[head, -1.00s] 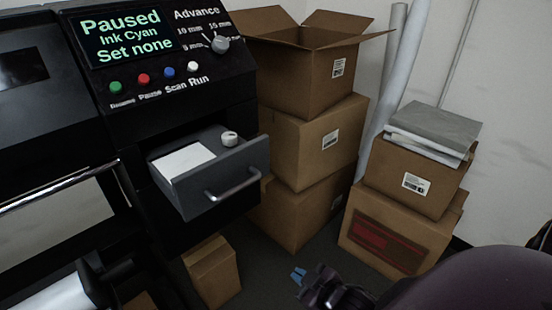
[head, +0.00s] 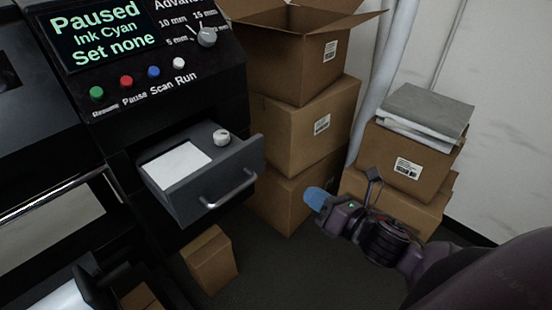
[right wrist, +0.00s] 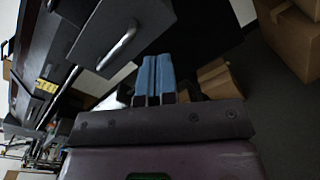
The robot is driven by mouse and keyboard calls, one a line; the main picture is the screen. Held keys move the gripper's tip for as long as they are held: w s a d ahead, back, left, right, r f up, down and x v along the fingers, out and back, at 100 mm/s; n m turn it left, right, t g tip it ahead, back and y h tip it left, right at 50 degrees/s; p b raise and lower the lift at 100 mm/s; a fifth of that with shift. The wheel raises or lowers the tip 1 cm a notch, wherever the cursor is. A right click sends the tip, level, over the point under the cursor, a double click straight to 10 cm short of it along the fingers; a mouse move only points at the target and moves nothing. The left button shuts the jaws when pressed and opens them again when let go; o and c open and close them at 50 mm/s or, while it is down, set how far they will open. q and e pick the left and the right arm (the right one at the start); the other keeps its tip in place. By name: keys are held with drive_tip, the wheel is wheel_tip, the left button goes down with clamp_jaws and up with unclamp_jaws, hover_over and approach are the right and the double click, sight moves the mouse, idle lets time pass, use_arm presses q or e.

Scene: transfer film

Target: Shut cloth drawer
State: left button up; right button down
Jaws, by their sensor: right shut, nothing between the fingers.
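The cloth drawer (head: 205,185) is pulled out of the black machine in the head view. It has a grey front with a bar handle (head: 229,190). A white cloth (head: 180,164) and a small white round piece (head: 221,137) lie in it. My right gripper (head: 316,199), with blue fingertips, is to the right of the drawer, apart from it, and is shut and empty. In the right wrist view the shut fingers (right wrist: 154,78) point forward, with the drawer front and handle (right wrist: 117,46) at upper left. My left gripper is not in view.
The machine's panel (head: 140,60) with screen, buttons and knob is above the drawer. Stacked cardboard boxes (head: 305,120) stand behind right. A small box (head: 211,260) is on the floor below the drawer. Another box with grey papers (head: 428,110) stands at right.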

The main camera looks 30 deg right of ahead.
drive_tip(key=n, duration=0.4)
drive_tip(key=n+p, duration=0.1)
drive_tip(key=n, duration=0.2)
approach(260, 159)
drive_tip(key=x, duration=0.7)
drive_tip(key=shift+w+f, duration=0.1)
drive_tip(key=shift+w, duration=0.15)
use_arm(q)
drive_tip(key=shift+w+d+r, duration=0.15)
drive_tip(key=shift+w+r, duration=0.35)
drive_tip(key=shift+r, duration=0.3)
use_arm(e)
drive_tip(key=shift+w+a, duration=0.1)
drive_tip(key=shift+w, duration=0.05)
drive_tip(key=b+x, duration=0.1)
drive_tip(key=x, duration=0.7)
drive_tip(key=b+x, duration=0.1)
drive_tip(key=x, duration=0.7)
drive_tip(key=shift+a+r, duration=0.2)
drive_tip(key=shift+a, duration=0.05)
drive_tip(key=shift+w+a, duration=0.15)
drive_tip(key=shift+w, duration=0.35)
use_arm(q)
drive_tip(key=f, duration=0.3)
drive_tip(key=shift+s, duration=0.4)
use_arm(e)
drive_tip(key=shift+r, duration=0.35)
